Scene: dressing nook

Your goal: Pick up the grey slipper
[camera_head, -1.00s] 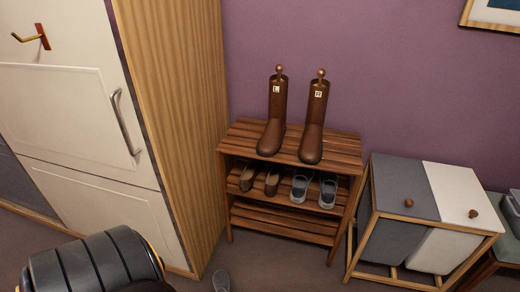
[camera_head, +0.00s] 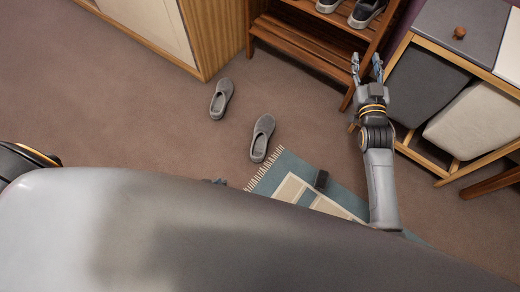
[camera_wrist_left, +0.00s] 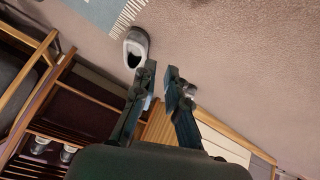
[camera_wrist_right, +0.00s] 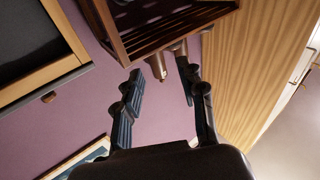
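Two grey slippers lie apart on the floor: one slipper (camera_head: 221,98) nearer the cabinet, the other slipper (camera_head: 262,140) beside the rug's fringe. The slipper by the rug also shows in the left wrist view (camera_wrist_left: 136,46), beyond the fingertips. My left gripper (camera_wrist_left: 163,80) is open, with nothing held between its fingers; its right finger partly covers a pale shape that may be the other slipper. In the head view, only a small tip of it seems to show above my body. My right gripper (camera_head: 367,68) is open and empty, raised in front of the shoe rack.
A wooden shoe rack (camera_head: 300,50) stands behind, a cabinet (camera_head: 190,40) at back left, a hamper (camera_head: 450,110) at right. Floor left of the slippers is clear.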

